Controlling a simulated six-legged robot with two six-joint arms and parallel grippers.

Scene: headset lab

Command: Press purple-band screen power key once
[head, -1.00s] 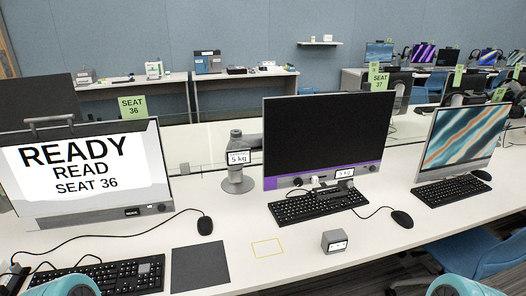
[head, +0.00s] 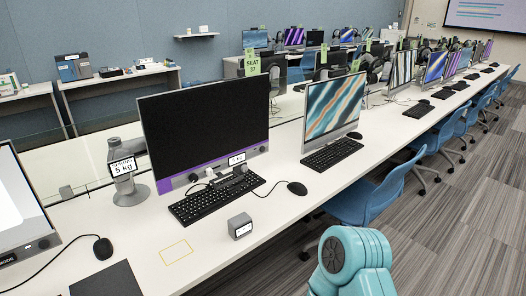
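The purple-band screen (head: 205,115) stands at the centre-left of the desk, its panel dark. A purple band (head: 167,187) runs along its lower edge. Small dark round controls sit on that band, one toward the left (head: 193,178) and one near the right end (head: 263,149); I cannot tell which is the power key. A white label hangs in front of the band. Neither of my grippers is in view; only a teal link of my own arm shows at the bottom right.
A black keyboard (head: 215,198), a mouse (head: 297,188) and a small grey box (head: 240,226) lie in front of the screen. A grey stand with a 5 kg label (head: 124,167) is at its left. A striped screen (head: 334,107) stands to the right. Blue chairs (head: 367,195) line the desk edge.

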